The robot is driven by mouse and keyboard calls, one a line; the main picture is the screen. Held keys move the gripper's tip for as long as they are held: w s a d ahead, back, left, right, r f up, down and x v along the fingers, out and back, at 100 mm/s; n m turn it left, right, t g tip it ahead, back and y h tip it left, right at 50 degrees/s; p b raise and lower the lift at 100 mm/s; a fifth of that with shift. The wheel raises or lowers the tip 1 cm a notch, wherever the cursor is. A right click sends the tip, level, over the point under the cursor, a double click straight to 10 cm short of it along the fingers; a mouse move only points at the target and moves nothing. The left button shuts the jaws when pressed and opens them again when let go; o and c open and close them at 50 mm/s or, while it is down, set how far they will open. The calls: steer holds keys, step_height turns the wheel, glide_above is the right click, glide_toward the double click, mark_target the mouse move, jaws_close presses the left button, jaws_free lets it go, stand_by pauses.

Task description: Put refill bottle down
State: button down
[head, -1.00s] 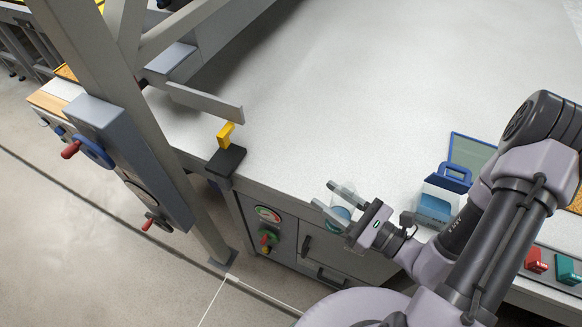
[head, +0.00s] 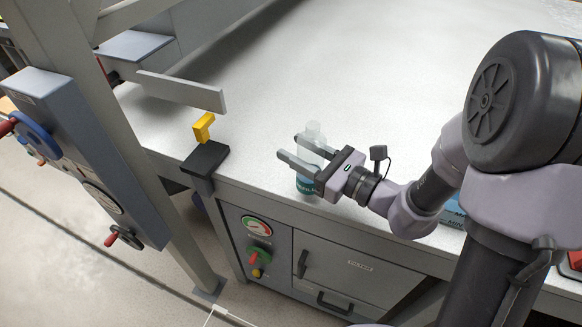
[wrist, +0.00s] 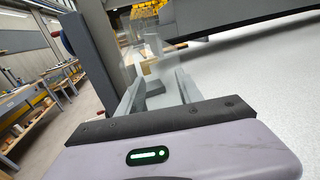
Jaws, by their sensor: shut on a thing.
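The refill bottle (head: 313,136) is clear with a blue-green lower part, and it stands upright between the fingers of my gripper (head: 292,149) in the head view. My gripper is shut on it from the right, over the near edge of the pale worktop (head: 380,90). I cannot tell whether the bottle's base touches the worktop. In the wrist view the clear bottle (wrist: 150,65) shows faintly between the gripper fingers, and its lower part is hidden by the gripper body.
A yellow lever (head: 203,127) on a black block (head: 205,160) sits at the worktop's left corner, beside a grey post and a control box (head: 85,150). A grey bar (head: 180,92) juts over the worktop. A blue container (head: 452,213) is partly behind my arm. The worktop's middle is clear.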

steer(key=shift+w+a+f+b, duration=0.4)
steer(key=shift+w+f+b, duration=0.2)
steer(key=shift+w+f, duration=0.25)
steer(key=shift+w+a+f+b, duration=0.4)
steer(key=shift+w+f+b, duration=0.2)
steer(key=shift+f, duration=0.3)
steer(key=shift+f, duration=0.15)
steer(key=c, duration=0.8)
jaws_free()
